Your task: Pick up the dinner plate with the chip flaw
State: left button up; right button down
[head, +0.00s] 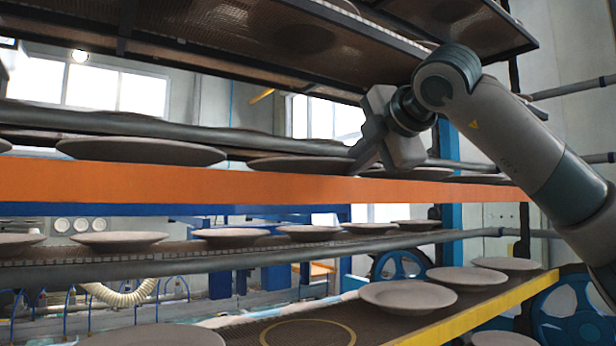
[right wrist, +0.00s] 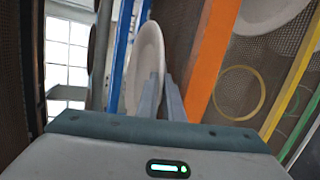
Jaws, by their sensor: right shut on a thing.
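My right gripper (head: 360,160) reaches in from the right to the orange-edged shelf, with its fingers pointing down and left. It is shut on the rim of a grey dinner plate (head: 300,164) at that shelf. In the right wrist view the plate (right wrist: 148,50) appears pale and edge-on, with its rim between the two fingers (right wrist: 162,90). I cannot make out a chip on it; part of its rim is hidden by the fingers and the shelf edge. My left gripper is not in view.
The orange shelf edge (head: 240,184) runs close below the gripper. Another plate (head: 140,151) lies to the left on that level. A mesh shelf (head: 400,50) hangs above. The lower yellow-edged shelf (head: 470,316) holds several plates and a bare spot with a yellow ring (head: 308,322).

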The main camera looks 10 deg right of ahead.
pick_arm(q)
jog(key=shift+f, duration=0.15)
pick_arm(e)
jog(key=shift+r, duration=0.2)
